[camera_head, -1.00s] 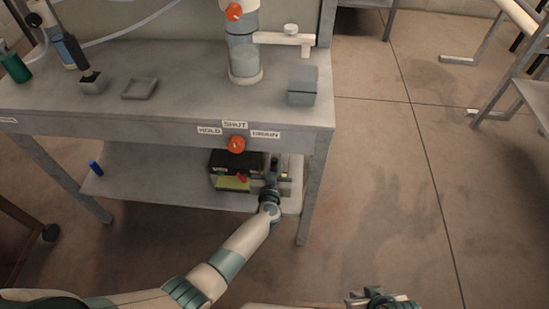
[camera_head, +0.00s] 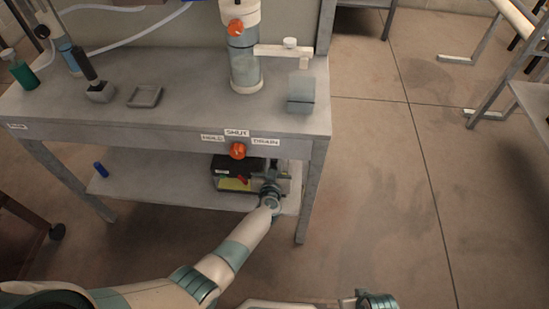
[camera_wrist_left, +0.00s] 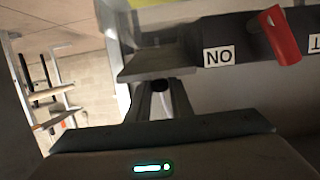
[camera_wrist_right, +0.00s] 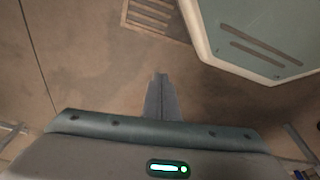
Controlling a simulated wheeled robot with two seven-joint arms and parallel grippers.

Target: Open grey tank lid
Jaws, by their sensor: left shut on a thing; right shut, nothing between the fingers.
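A boxy unit (camera_head: 228,167) with a black top part, yellow patches and a red switch stands on the lower shelf; its right part looks grey. My left gripper (camera_head: 272,172) reaches under the bench to the unit's right side. In the left wrist view its fingers (camera_wrist_left: 160,85) are shut on a grey, flat, plate-like part (camera_wrist_left: 158,64), beside an upside-down ON label and the red switch (camera_wrist_left: 280,35). I cannot tell whether this part is the tank lid. A grey box (camera_head: 301,95) stands on the bench top. My right gripper (camera_wrist_right: 160,92) is shut and empty above the floor.
The metal bench (camera_head: 180,115) hangs over the lower shelf (camera_head: 150,185). An orange knob (camera_head: 238,151) with HOLD, SHUT and DRAIN labels sits on its front edge. A clear cylinder (camera_head: 244,70) and a small tray (camera_head: 145,96) stand on top.

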